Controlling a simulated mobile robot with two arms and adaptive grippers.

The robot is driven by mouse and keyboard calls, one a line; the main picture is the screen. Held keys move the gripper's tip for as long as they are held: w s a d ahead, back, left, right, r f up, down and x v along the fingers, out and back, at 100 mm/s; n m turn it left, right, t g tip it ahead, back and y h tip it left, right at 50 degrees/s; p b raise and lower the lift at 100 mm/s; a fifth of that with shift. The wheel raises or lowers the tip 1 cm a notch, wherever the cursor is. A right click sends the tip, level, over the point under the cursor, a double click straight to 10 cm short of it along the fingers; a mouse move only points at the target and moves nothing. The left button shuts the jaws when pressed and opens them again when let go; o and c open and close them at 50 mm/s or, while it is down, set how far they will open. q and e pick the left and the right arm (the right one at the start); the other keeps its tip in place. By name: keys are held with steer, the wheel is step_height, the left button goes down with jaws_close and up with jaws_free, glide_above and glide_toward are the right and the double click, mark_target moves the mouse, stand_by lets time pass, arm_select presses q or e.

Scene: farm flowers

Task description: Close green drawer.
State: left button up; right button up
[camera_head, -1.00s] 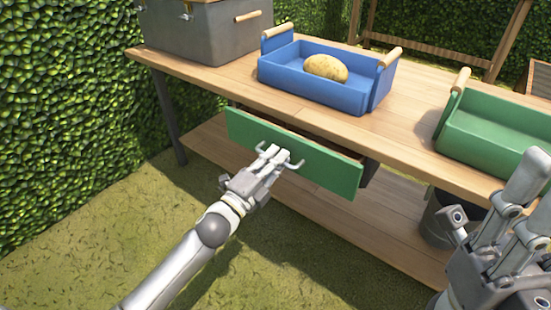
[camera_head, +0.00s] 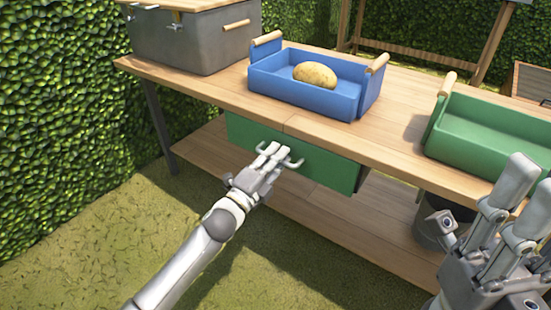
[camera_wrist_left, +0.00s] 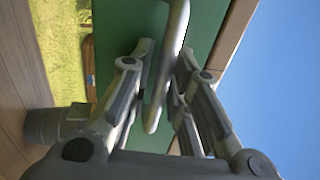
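The green drawer (camera_head: 325,168) is under the front edge of the wooden table, and its front sits close beneath the tabletop with no open gap showing. Its grey metal handle (camera_head: 296,164) is on the front. My left gripper (camera_head: 268,155) is at the handle. In the left wrist view the fingers (camera_wrist_left: 165,75) lie closely on either side of the handle (camera_wrist_left: 176,35) and appear shut on it, with the green drawer front (camera_wrist_left: 125,25) just beyond. My right gripper (camera_head: 490,205) is at the lower right, fingers spread and empty, away from the drawer.
On the table (camera_head: 205,87) stand a blue crate (camera_head: 300,93) holding a potato (camera_head: 315,75), a green crate (camera_head: 485,135) and a grey box (camera_head: 190,40). A lower shelf (camera_head: 320,225) holds a grey bucket (camera_head: 430,225). Open grass (camera_head: 90,260) lies in front.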

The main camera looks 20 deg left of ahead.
arm_select(q)
steer(key=shift+o, duration=0.7)
steer(key=shift+d+f, duration=0.1)
steer(key=shift+s, duration=0.1)
steer(key=shift+s+f, duration=0.1)
steer(key=shift+s, duration=0.1)
steer(key=v, duration=1.1)
steer(key=shift+s, duration=0.25)
